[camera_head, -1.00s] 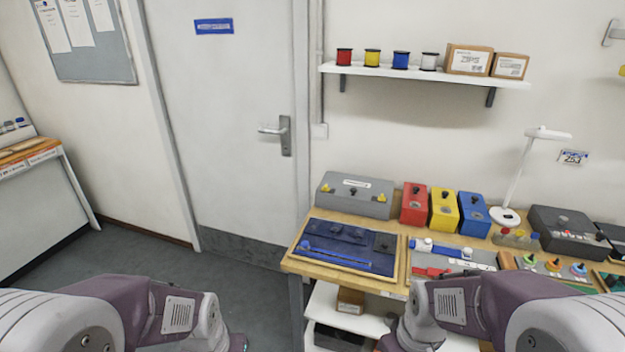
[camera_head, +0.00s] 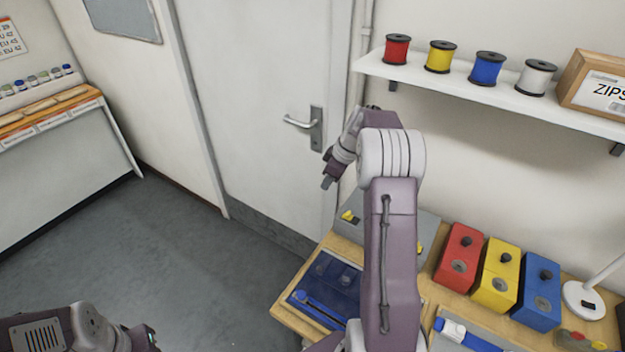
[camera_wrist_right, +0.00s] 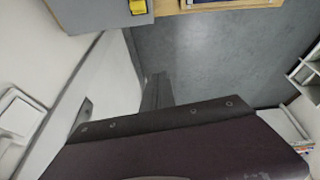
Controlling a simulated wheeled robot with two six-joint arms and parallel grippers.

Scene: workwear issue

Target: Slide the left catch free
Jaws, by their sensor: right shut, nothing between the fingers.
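A grey box (camera_head: 406,224) stands at the back left of the bench, partly hidden behind my right arm. Its left yellow catch (camera_head: 349,216) shows at the box's left end, and a second yellow catch (camera_head: 419,248) shows on the right of my arm. In the right wrist view a yellow catch (camera_wrist_right: 138,7) shows at the top edge on the grey box (camera_wrist_right: 98,14). My right gripper (camera_head: 328,183) is shut and empty, pointing down in front of the door, above and left of the left catch, apart from it. My left arm is at the lower left; its fingertips do not show clearly.
A blue tray (camera_head: 318,308) lies at the bench's front left. Red (camera_head: 460,252), yellow (camera_head: 498,277) and blue boxes (camera_head: 538,295) stand to the right. A shelf (camera_head: 450,82) with spools hangs above. A closed door (camera_head: 262,150) is behind, with open floor to the left.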

